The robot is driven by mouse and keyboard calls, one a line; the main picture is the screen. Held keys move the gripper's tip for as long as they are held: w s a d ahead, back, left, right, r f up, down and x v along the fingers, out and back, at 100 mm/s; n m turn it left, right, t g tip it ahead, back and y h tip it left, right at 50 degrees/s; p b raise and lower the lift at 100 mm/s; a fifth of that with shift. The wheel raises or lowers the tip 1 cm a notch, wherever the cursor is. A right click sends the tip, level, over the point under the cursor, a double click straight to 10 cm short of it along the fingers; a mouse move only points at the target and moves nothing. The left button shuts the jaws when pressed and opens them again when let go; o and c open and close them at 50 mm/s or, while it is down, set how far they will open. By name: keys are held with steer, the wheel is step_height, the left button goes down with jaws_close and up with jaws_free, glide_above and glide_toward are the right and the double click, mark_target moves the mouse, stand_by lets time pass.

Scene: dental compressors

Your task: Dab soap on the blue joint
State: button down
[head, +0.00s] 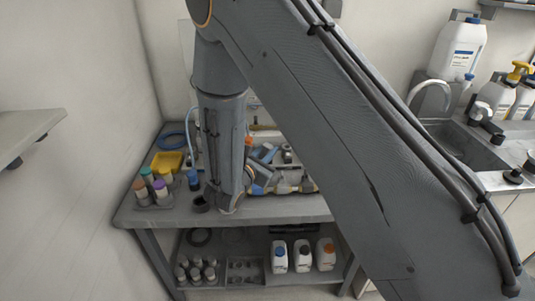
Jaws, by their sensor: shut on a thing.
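My arm fills the middle of the head view and comes down over the workbench (150,213). Its lower end stands in front of the bench's middle, and my gripper's jaws are hidden from this camera. Blue parts (264,153) show just right of my wrist, among grey and metal fittings; I cannot tell which is the blue joint. A small dark pot (200,204) stands left of my wrist. A small blue-topped bottle (194,180) stands behind it. I cannot make out which thing holds the soap.
White bottles (303,256) stand on the lower shelf. A sink (463,143) with soap bottles is at right. A wall shelf (25,135) juts in at left.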

step_height(320, 180, down, 6)
steer(key=b, duration=0.3)
steer(key=shift+a, duration=0.15)
steer(key=shift+f+b, duration=0.45)
steer(key=shift+f, duration=0.2)
stand_by(2.5)
steer(key=shift+r+p, duration=1.85)
steer(key=shift+r, duration=1.8)
